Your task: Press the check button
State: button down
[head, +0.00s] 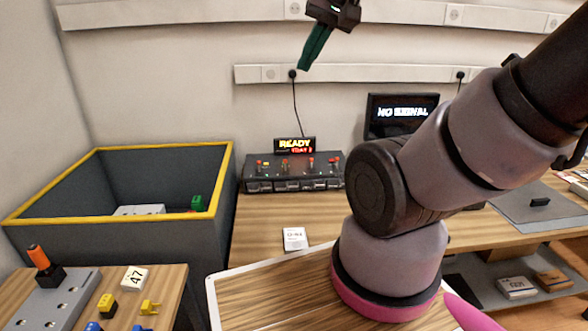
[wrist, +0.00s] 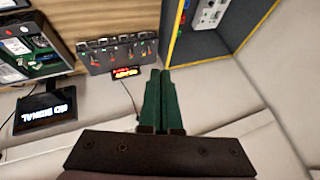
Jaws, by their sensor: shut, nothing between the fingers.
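A dark console (head: 292,172) stands at the back of the wooden bench against the wall. It carries several small red-topped controls and a lit READY display (head: 295,145) above them. I cannot tell which control is the check button. The console also shows upside down in the wrist view (wrist: 117,52), with its display (wrist: 125,72). My gripper (head: 306,62) has green fingers, shut and empty. It is high in front of the wall, above the console in the head view. In the wrist view its fingertips (wrist: 160,73) appear beside the console and display, touching nothing.
A grey bin with a yellow rim (head: 120,217) stands left of the console. A monitor (head: 400,116) reading NO SIGNAL stands to the right. A white card (head: 295,239) lies on the bench. A grey rack (head: 55,300) and small coloured parts lie at lower left.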

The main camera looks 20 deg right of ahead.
jog(key=shift+w, duration=0.1)
dwell(0.7)
jog(key=t+y, duration=0.1)
send_over(267, 166)
notch_tip(267, 166, down, 34)
jog(key=shift+w+d+r+m, duration=0.1)
jog(key=shift+w+r+m, duration=0.05)
jog(key=shift+m, duration=0.25)
jog(key=shift+f, duration=4.4)
jog(key=shift+f, duration=0.1)
